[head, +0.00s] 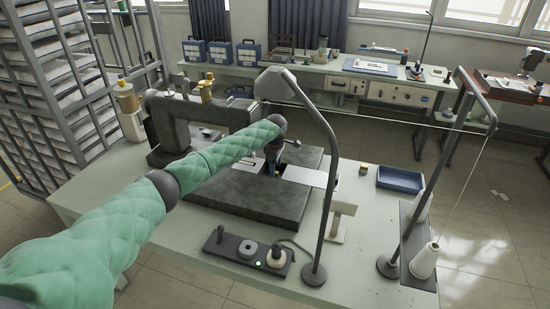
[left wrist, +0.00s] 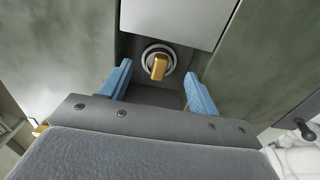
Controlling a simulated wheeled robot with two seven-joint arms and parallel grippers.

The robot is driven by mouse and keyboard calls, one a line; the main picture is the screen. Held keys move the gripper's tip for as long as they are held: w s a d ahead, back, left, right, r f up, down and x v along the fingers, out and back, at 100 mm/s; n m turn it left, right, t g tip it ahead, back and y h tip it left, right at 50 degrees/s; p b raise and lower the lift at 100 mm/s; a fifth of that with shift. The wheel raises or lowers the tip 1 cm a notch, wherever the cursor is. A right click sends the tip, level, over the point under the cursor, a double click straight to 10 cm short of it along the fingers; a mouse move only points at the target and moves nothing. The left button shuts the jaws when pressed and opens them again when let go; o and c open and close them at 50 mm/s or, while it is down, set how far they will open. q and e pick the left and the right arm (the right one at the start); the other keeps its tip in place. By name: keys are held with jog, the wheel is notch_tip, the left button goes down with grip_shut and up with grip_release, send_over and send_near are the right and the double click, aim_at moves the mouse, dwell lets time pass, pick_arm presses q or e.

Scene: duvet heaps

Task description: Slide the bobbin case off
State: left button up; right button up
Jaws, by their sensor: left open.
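The bobbin case (left wrist: 148,54) shows in the left wrist view as a round silvery ring with a brass-coloured latch (left wrist: 159,67) across it. It sits in a dark recess below a pale metal plate (left wrist: 178,18). My left gripper (left wrist: 159,71) is open, with one blue finger on each side of the case and a visible gap to it. In the head view my left gripper (head: 271,165) points down at the opening in the dark sewing machine bed (head: 245,203). The gripper and arm hide the case there. My right gripper is not in view.
The sewing machine arm (head: 205,112) stands behind my left arm. A lamp on a curved pole (head: 331,150) rises close to the right. A bobbin winder (head: 225,243), a white stand (head: 340,219), a blue tray (head: 400,180) and a thread cone (head: 425,261) stand on the table.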

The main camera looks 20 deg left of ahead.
pick_arm(q)
jog(key=shift+f+p, duration=0.35)
jog(key=shift+f, duration=1.3)
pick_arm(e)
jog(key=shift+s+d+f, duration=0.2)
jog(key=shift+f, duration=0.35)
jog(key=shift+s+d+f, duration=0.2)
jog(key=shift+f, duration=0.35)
pick_arm(q)
jog(key=shift+c, duration=0.4)
